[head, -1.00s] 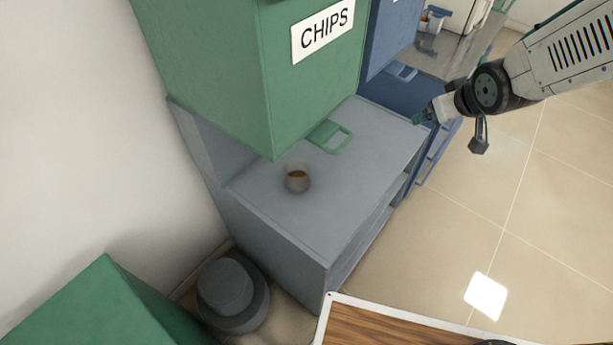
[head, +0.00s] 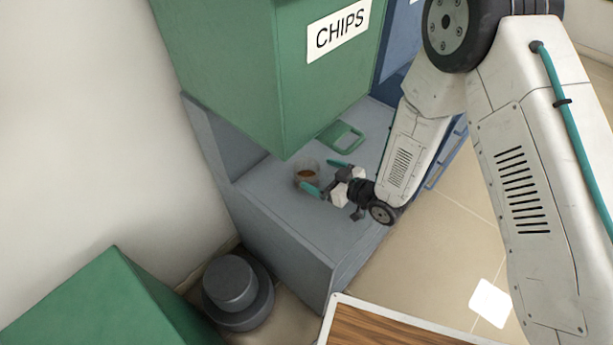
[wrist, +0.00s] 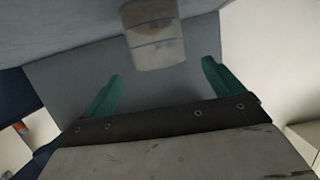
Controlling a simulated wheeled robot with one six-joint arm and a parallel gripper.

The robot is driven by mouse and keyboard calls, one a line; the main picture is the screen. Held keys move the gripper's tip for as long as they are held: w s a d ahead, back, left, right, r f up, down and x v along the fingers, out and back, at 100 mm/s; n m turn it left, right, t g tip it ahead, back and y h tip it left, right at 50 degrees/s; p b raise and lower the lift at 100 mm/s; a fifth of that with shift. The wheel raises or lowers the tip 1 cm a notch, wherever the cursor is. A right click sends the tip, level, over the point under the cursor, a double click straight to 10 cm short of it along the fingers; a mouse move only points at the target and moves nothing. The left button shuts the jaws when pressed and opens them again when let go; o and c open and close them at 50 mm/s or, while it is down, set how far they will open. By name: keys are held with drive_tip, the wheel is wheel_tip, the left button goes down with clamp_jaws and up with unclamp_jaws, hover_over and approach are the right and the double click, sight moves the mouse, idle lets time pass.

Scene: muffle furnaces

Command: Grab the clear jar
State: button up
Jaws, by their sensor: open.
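The clear jar (head: 306,174) stands upright on the grey cabinet top, with something brown inside. My gripper (head: 326,176) is open, its two teal fingers pointing left at the jar. In the head view one finger overlaps the jar's lower right edge. In the wrist view the jar (wrist: 154,40) is at the top middle, beyond and between the fingertips of my gripper (wrist: 162,70). Its upper part is blurred there. Nothing is held.
The grey cabinet (head: 285,219) carries the jar. A dark round object (head: 236,292) stands on the floor at left.

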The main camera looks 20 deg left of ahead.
sight(298, 163)
drive_tip(key=x, duration=0.6)
drive_tip(key=shift+w+a, duration=0.2)
drive_tip(key=c, duration=1.2)
drive_tip(key=shift+r, duration=0.1)
